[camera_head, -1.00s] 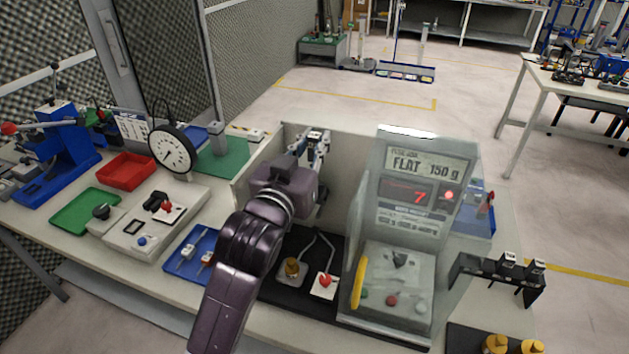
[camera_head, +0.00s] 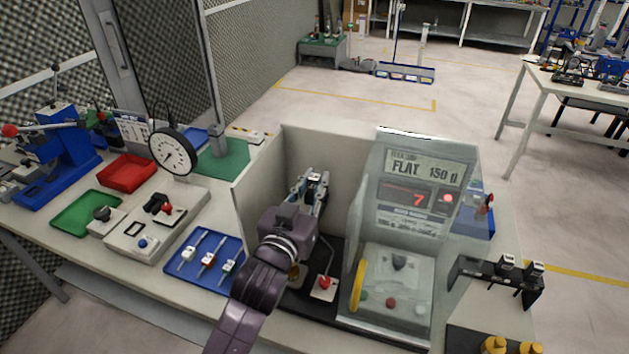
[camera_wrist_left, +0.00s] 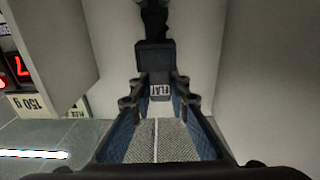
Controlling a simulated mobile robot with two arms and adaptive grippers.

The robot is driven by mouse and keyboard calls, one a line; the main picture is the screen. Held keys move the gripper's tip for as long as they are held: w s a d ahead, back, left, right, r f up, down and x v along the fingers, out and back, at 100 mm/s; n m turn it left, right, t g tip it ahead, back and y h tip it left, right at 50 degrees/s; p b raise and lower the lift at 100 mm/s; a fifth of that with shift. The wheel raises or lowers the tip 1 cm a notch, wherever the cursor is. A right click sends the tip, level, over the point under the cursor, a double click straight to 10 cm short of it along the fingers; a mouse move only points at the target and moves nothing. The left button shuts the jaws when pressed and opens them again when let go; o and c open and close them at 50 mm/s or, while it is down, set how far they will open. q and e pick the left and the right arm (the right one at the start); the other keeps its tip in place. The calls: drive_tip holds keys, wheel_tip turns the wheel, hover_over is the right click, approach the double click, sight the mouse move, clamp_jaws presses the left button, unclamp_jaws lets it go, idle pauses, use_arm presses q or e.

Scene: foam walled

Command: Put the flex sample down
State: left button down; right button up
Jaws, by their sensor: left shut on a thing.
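My left gripper (camera_head: 313,184) is inside the open-topped grey foam-walled box, above its dark floor. In the left wrist view its fingers (camera_wrist_left: 158,103) are shut on the flex sample (camera_wrist_left: 155,58), a dark block with a small white label reading "FLAT". In the head view the sample (camera_head: 315,177) shows only as a small dark and white piece at the fingertips. It appears held up; whether it touches anything below is hidden. A display beside the box reads "FLAT 150 g" and a red 7 (camera_head: 418,198). My right gripper is not in view.
Box walls (camera_head: 262,190) enclose the gripper at left and back; the display console (camera_head: 395,285) stands at right. A blue tray (camera_head: 183,283) with several samples lies left; a black rack (camera_head: 480,268) stands right.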

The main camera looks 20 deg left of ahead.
use_arm(q)
drive_tip(key=shift+f, duration=0.2)
drive_tip(key=c, duration=1.8)
unclamp_jaws()
drive_tip(key=shift+c, duration=0.2)
